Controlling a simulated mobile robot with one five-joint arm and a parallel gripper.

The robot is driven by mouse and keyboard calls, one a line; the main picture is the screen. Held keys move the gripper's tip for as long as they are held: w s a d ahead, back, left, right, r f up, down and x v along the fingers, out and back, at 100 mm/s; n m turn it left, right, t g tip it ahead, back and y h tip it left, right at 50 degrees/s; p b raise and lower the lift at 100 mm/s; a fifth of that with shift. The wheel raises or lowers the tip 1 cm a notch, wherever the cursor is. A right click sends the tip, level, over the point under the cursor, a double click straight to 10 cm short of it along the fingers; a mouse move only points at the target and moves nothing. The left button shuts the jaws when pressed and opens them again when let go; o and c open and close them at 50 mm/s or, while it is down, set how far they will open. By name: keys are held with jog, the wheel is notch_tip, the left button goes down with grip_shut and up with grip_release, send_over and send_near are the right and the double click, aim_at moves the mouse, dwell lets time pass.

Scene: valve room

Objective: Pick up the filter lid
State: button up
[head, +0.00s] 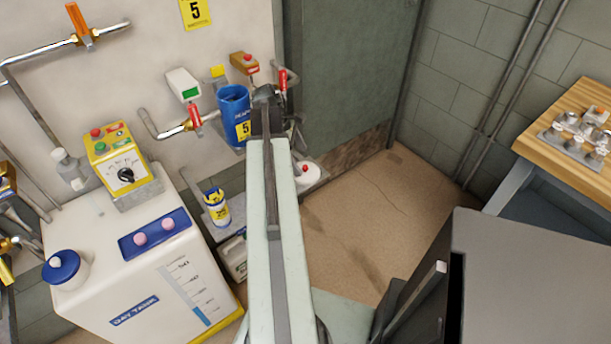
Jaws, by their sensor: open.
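My arm reaches up the middle of the head view. My gripper (297,128) is the dark part at its far end, small and partly hidden by the arm; its jaws are open. A blue cylinder marked 5 (234,118), apparently the filter housing, stands just left of the gripper by the wall, and its top looks open. A white round piece with a red knob (307,173) lies below and right of the gripper, partly behind my arm. It may be the filter lid, but I cannot tell for sure. I see nothing between the jaws.
A white day tank (95,225) with a blue cap (64,269) and a yellow control box (117,160) fills the lower left. Red-handled valves (194,116) flank the cylinder. A wooden bench (560,150) with metal parts is at right. The floor (375,215) between is clear.

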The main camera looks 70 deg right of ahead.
aim_at(305, 166)
jog(key=b+x, duration=0.5)
jog(key=shift+s+f, duration=0.2)
jog(key=shift+r, duration=0.2)
jog(key=c, duration=1.3)
jog(key=shift+r+p, duration=0.15)
jog(key=shift+p, duration=0.2)
